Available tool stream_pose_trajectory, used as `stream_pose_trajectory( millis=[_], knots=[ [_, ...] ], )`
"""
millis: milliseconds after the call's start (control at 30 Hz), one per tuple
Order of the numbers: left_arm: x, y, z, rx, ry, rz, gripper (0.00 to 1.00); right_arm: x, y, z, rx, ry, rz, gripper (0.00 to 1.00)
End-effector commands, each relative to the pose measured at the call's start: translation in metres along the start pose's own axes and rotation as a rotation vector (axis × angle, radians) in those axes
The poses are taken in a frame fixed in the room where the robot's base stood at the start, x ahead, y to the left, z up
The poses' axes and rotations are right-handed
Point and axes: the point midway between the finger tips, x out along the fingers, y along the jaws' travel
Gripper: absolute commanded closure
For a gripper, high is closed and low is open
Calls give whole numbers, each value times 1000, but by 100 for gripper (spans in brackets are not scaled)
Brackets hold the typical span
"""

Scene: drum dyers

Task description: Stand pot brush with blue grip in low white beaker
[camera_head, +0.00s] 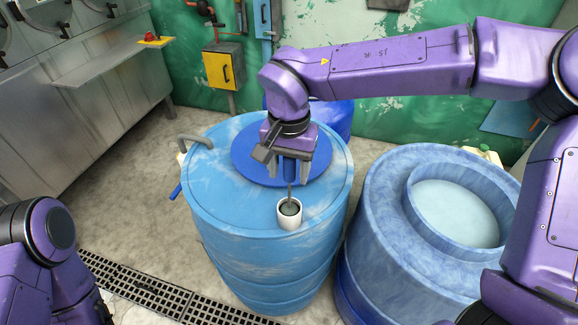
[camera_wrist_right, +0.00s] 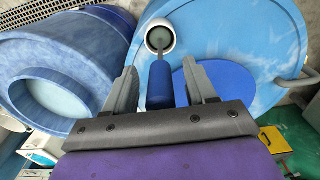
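The pot brush with blue grip (camera_head: 291,171) stands about upright in the low white beaker (camera_head: 289,222), on the light blue drum lid. Its thin shaft goes down into the beaker's dark inside, and its lower end is hidden there. My right gripper (camera_head: 290,181) is above the beaker, with its fingers on either side of the blue grip. In the right wrist view, the blue grip (camera_wrist_right: 160,86) lies between the fingers of the right gripper (camera_wrist_right: 163,72), with a gap on each side. The beaker (camera_wrist_right: 149,49) also shows there. My left gripper is out of view.
The light blue drum (camera_head: 235,240) carries a darker blue round disc (camera_head: 245,160) behind the beaker. A grey curved handle (camera_head: 196,140) and a blue piece (camera_head: 175,191) are at its left edge. An open blue tub (camera_head: 390,215) of pale liquid stands at right.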

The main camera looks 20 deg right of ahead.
Motion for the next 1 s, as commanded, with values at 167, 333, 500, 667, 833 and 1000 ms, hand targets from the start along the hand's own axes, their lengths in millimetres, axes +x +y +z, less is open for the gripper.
stream_pose_trajectory(
  millis=[167, 333, 500, 667, 833, 1000],
  knots=[
    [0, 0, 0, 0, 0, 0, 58, -1, 0, 0, 0, 1, -1, 44],
    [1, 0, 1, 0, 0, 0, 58, -27, 0, -1, 2, 2, -4, 44],
    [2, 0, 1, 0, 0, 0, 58, -69, -1, -1, 2, 3, -3, 44],
    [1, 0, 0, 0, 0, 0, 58, -97, 0, -1, 1, 2, -2, 44],
    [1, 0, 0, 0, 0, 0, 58, -106, 0, 0, 0, 0, 0, 44],
    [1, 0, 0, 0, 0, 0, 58, -106, 0, 0, 0, 0, 0, 44]
  ],
)
